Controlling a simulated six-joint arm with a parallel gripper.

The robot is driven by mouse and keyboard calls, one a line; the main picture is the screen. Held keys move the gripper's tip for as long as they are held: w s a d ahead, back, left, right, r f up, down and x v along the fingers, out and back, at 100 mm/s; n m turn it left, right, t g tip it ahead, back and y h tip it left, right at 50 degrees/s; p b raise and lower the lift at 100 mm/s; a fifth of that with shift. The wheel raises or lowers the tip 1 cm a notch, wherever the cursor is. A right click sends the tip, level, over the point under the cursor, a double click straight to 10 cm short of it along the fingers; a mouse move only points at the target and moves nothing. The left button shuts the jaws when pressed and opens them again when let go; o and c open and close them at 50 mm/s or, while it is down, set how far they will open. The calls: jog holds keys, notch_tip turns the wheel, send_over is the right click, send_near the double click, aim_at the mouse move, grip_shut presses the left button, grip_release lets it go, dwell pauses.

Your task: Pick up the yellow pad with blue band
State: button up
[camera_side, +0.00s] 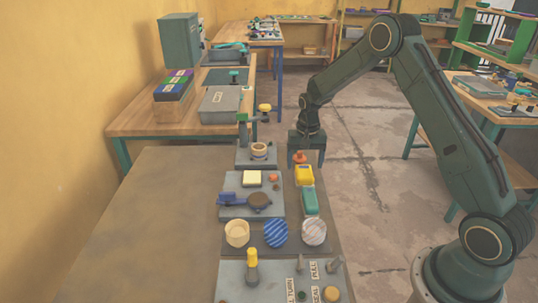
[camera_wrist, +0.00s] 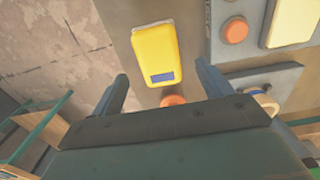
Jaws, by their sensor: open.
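The yellow pad (camera_side: 304,173) lies on the dark strip at the right side of the work table. In the wrist view the yellow pad (camera_wrist: 154,48) shows a small blue patch near its end closest to my gripper. My gripper (camera_side: 306,162) points down just beyond the pad in the side view. In the wrist view my gripper (camera_wrist: 162,72) is open and its fingers are spread wider than the pad, with nothing held. An orange knob (camera_wrist: 173,100) sits between the fingers near the palm, partly hidden by it.
A green block (camera_side: 310,201) lies on the near side of the pad. A grey panel with a cream pad (camera_side: 253,178) and an orange button (camera_side: 274,179) is to the left. A ring-shaped part (camera_side: 259,150) stands on a grey base close to my gripper.

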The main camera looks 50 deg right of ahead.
aim_at(304, 170)
jog(key=shift+f, duration=2)
jog(key=shift+c, duration=0.2)
jog(key=c, duration=1)
